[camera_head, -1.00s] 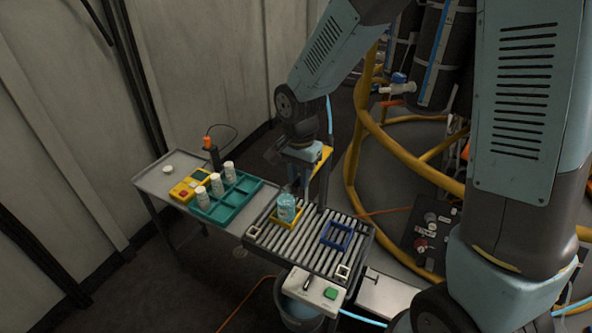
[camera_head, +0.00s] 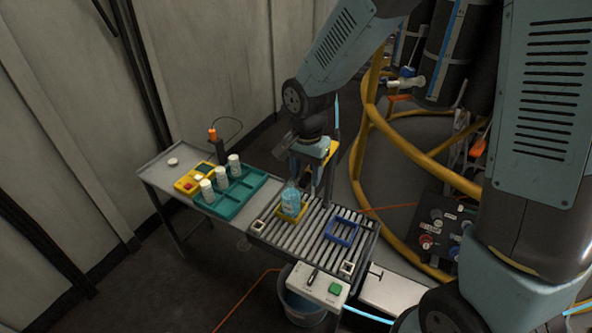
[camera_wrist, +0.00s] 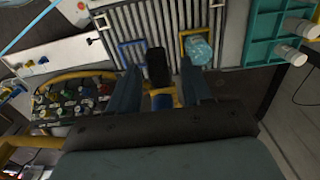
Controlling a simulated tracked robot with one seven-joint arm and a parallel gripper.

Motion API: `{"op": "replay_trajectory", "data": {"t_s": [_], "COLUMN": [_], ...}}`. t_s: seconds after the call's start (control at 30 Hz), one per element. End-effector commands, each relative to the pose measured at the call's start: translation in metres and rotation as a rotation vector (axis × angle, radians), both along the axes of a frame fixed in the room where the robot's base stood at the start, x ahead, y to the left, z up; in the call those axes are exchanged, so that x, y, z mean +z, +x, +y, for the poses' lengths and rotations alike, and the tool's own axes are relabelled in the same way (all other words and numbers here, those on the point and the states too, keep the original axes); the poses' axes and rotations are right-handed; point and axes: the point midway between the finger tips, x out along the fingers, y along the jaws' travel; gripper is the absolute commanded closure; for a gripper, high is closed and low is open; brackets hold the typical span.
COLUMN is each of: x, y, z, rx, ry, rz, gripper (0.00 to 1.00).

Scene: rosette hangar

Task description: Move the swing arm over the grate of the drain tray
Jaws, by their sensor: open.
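The drain tray (camera_head: 262,241) has a grate of pale parallel slats (camera_head: 312,232), which also shows at the top of the wrist view (camera_wrist: 177,22). The swing arm (camera_head: 331,152) appears as a yellow piece at the top of a dark post (camera_head: 328,188) by the grate's back edge. My gripper (camera_head: 305,178) is beside it, above the back of the tray. In the wrist view the open fingers (camera_wrist: 158,70) stand on either side of a dark block (camera_wrist: 157,62), with a yellow-and-blue part behind it. Whether the fingers touch the block is unclear.
A blue frame (camera_head: 328,237) there is empty. A teal rack (camera_head: 227,213) with white containers sits on the left table (camera_head: 157,171). Yellow hoops (camera_head: 385,141) stand at right.

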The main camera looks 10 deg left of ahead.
Motion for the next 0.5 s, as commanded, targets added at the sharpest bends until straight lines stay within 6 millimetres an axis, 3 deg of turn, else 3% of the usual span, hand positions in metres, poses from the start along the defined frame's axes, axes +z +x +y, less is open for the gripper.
{"op": "replay_trajectory", "data": {"t_s": [0.27,0.5], "x": [0.004,0.039], "y": [0.000,0.002], "z": [0.000,0.000], "rx": [0.000,-0.001], "ry": [0.001,0.002], "rz": [-0.001,-0.004], "gripper": [0.51,0.51]}}
